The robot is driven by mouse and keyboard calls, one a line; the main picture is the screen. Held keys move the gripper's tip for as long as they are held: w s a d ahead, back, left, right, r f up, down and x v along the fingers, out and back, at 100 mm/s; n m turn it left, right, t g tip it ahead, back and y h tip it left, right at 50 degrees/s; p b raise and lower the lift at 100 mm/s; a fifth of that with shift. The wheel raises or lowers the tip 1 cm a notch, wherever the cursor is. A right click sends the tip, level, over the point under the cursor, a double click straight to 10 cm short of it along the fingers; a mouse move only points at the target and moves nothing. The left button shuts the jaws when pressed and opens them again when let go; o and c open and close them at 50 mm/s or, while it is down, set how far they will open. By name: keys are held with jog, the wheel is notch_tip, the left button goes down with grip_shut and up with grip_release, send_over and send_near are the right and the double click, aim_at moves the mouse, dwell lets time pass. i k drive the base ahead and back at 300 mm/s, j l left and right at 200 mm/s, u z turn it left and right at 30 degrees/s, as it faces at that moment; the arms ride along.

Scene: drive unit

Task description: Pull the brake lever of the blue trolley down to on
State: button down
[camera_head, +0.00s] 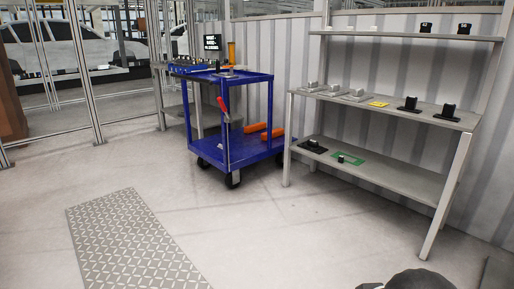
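The blue trolley (233,77) stands on dark wheels in the middle of the head view, against the back wall. A red lever (222,105), which looks like the brake lever, is on its near left corner post. The lever is tilted, with its upper end leaning left; its exact setting is too small to tell. My gripper is not clearly in view; a dark rounded part (418,281) at the bottom right edge looks like part of my own body. The trolley stands well apart from it across open floor.
A grey shelf rack (380,178) with small dark parts stands right of the trolley. Orange pieces (272,134) lie on the trolley's lower deck. A patterned metal floor plate (128,240) lies at the lower left. The floor (270,225) before the trolley is clear.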

aim_at(224, 109)
jog(key=i, duration=3.85)
jog(key=u, duration=0.4)
